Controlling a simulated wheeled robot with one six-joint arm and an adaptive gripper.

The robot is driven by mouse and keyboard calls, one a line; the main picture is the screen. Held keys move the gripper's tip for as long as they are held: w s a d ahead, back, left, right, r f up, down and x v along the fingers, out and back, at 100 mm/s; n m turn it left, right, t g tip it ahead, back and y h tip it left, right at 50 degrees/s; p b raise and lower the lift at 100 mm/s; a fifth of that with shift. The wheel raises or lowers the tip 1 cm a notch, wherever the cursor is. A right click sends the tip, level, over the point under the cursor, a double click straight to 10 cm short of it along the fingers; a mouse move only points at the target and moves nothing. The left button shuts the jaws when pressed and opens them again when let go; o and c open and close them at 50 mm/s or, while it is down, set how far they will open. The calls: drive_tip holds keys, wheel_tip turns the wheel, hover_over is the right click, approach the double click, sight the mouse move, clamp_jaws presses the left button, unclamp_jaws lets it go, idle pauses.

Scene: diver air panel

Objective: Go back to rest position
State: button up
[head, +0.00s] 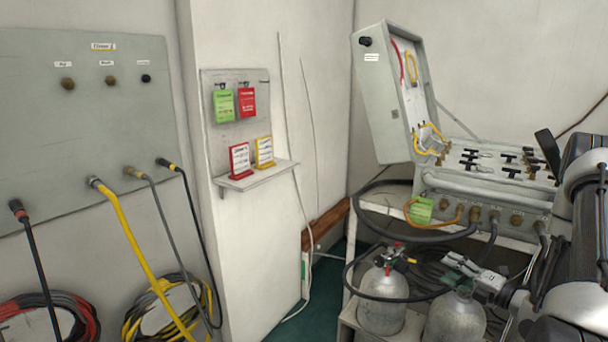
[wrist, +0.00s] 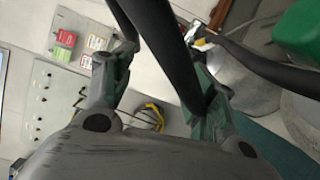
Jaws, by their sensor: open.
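My gripper (wrist: 166,70) is open, its two grey-green fingers spread apart in the wrist view. A dark hose (wrist: 165,45) crosses the view between the fingers; I cannot tell whether it touches them. In the head view my gripper (head: 472,272) appears at the lower right, beside the top of the right grey cylinder (head: 455,318), partly hiding its valve area. Nothing is clearly held. My dark arm reaches in from the right edge.
The open grey air panel case (head: 480,196) stands behind my gripper, with hoses on its front. The left cylinder (head: 381,300) is close by. A wall panel (head: 85,140) with hoses and a small card shelf (head: 258,177) are at left. Green floor (head: 315,310) shows between.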

drive_tip(key=s+d+f+m+g+h, duration=0.3)
drive_tip(key=s+f+m, duration=0.15)
drive_tip(key=f, duration=0.25)
drive_tip(key=s+d+f+m+g+h, duration=0.3)
drive_tip(key=f+m, duration=0.2)
drive_tip(key=f, duration=0.2)
drive_tip(key=s+d+r+m+g+h, duration=0.5)
drive_tip(key=s+d+r+m+g, duration=0.2)
drive_tip(key=s+d+r+m, duration=0.3)
drive_tip(key=s+a+r+m+g, duration=0.1)
drive_tip(key=s+a+r+m, duration=0.3)
drive_tip(key=r, duration=0.5)
drive_tip(key=s+a+r+m+g, duration=0.2)
drive_tip(key=s+a+r+m, duration=0.25)
drive_tip(key=r, duration=0.45)
drive_tip(key=s+a+r+t, duration=0.2)
drive_tip(key=a+r+t, duration=0.1)
drive_tip(key=a+r, duration=0.4)
drive_tip(key=s+a+r+t, duration=0.2)
drive_tip(key=a+r+t, duration=0.1)
drive_tip(key=a+r, duration=0.5)
wheel_tip(320, 180, up, 3)
drive_tip(key=shift+f+n+y, duration=0.2)
drive_tip(key=shift+n+y, duration=0.1)
drive_tip(key=shift+n, duration=0.1)
